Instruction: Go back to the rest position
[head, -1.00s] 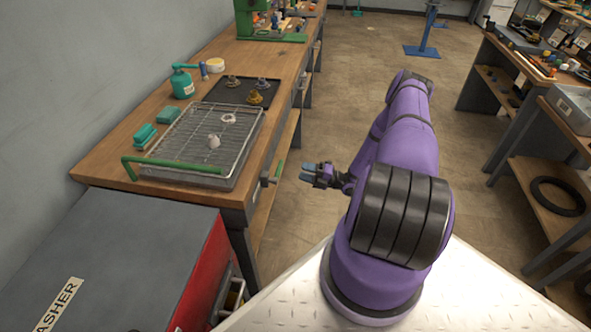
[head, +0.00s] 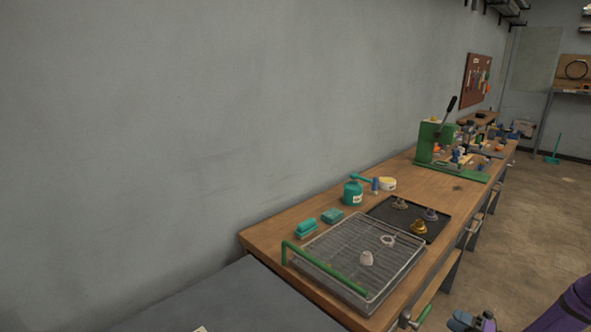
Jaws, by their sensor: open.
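My gripper (head: 472,321) shows at the bottom right edge of the head view, over the floor to the right of the workbench (head: 420,183). Its fingers are partly cut off by the frame's lower edge. I see nothing held in it. Part of my purple arm shows at the lower right corner. The gripper is apart from the bench and the things on it.
A wire basket (head: 312,256) with a green handle holds a white part (head: 366,258) and a ring (head: 388,240). A dark mat (head: 436,228) bears several small metal parts. A teal oil can (head: 352,192) and green press (head: 428,140) stand behind. Floor (head: 530,230) at right looks clear.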

